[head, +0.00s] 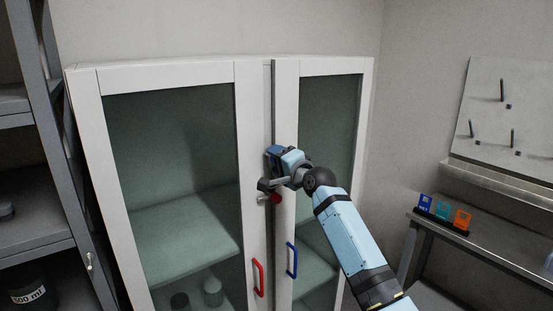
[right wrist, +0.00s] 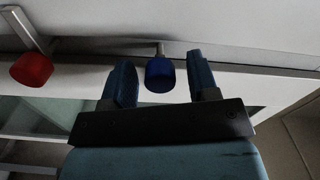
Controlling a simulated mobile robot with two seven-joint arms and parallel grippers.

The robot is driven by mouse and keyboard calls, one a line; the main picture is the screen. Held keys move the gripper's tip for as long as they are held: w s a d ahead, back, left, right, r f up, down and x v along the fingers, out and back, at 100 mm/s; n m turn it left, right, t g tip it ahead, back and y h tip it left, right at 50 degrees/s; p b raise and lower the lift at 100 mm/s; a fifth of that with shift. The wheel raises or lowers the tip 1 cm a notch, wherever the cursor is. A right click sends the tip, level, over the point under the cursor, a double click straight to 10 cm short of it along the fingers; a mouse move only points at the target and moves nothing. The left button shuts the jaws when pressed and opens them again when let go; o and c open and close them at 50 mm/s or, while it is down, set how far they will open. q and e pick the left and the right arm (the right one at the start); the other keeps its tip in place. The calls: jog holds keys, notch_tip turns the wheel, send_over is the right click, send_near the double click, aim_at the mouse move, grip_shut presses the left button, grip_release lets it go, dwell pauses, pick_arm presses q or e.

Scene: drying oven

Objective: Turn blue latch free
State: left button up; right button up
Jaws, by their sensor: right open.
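The blue latch knob (right wrist: 160,75) is in the right wrist view, on a short metal stem by the edge of the white cabinet. My right gripper (head: 274,157) is open at the seam between the cabinet doors. Its two fingers stand on either side of the blue knob, with a visible gap on each side. In the head view the gripper hides the blue latch, or I cannot separate it from the blue fingers. My left gripper is not in view.
A red latch knob (head: 276,198) sits just below my right gripper, also in the right wrist view (right wrist: 32,69). The left door has a red handle (head: 258,278), the right door a blue handle (head: 292,260). A shelf rack (head: 62,150) stands left; a side table (head: 445,232) stands right.

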jog(key=shift+w+a, duration=0.1)
jog(key=shift+w, duration=0.1)
jog(key=c, duration=0.9)
